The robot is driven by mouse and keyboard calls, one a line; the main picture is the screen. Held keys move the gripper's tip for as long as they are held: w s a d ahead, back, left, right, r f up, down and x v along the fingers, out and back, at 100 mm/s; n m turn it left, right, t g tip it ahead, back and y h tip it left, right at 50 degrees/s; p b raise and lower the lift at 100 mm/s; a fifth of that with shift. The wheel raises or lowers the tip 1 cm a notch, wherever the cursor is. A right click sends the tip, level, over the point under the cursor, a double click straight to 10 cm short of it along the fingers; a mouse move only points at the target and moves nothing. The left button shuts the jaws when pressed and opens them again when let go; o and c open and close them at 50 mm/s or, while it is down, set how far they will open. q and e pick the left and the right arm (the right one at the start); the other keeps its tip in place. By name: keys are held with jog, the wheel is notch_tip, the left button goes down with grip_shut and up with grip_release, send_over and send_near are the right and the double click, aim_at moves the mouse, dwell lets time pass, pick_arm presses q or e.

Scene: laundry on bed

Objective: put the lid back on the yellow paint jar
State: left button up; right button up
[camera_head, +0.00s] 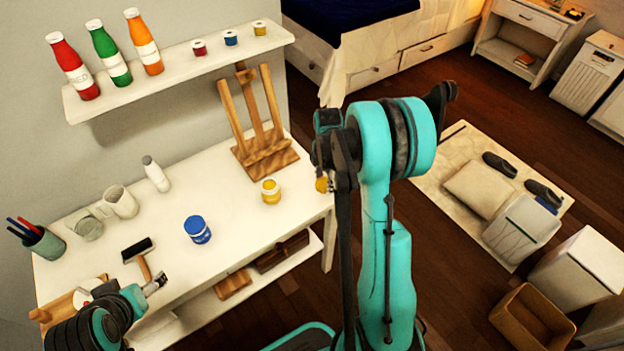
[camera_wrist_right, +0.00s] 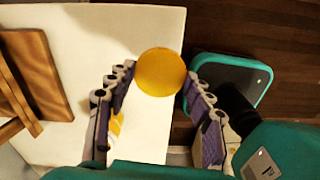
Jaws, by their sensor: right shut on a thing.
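The yellow paint jar (camera_head: 270,191) stands upright on the white table near its right end, with yellow showing at its top. My right gripper (camera_wrist_right: 158,76) is shut on the round yellow lid (camera_wrist_right: 160,72), which lies between its fingertips. The lid (camera_head: 321,184) also shows in the head view, partly hidden by my arm, to the right of the jar and apart from it. In the right wrist view the jar (camera_wrist_right: 116,124) is partly hidden behind the left finger. My left gripper (camera_head: 155,284) hovers over the table's front left; its opening is unclear.
A blue jar (camera_head: 197,230) stands left of the yellow jar. A wooden easel (camera_head: 262,150) stands behind it. White mugs, a bottle (camera_head: 155,174), a pen cup (camera_head: 44,243) and a dark-headed brush (camera_head: 138,250) are farther left. A shelf (camera_head: 180,65) hangs above. The table around the yellow jar is clear.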

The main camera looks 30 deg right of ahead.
pick_arm(q)
notch_tip(320, 180, up, 2)
jog(key=shift+p, duration=0.75)
pick_arm(e)
jog(key=s+d+r, duration=0.3)
jog(key=s+r, duration=0.1)
jog(key=s, duration=0.1)
jog(key=shift+s+d, duration=0.2)
jog(key=shift+d, duration=0.15)
pick_arm(q)
jog(key=shift+o, duration=0.2)
pick_arm(e)
jog(key=shift+w, duration=0.15)
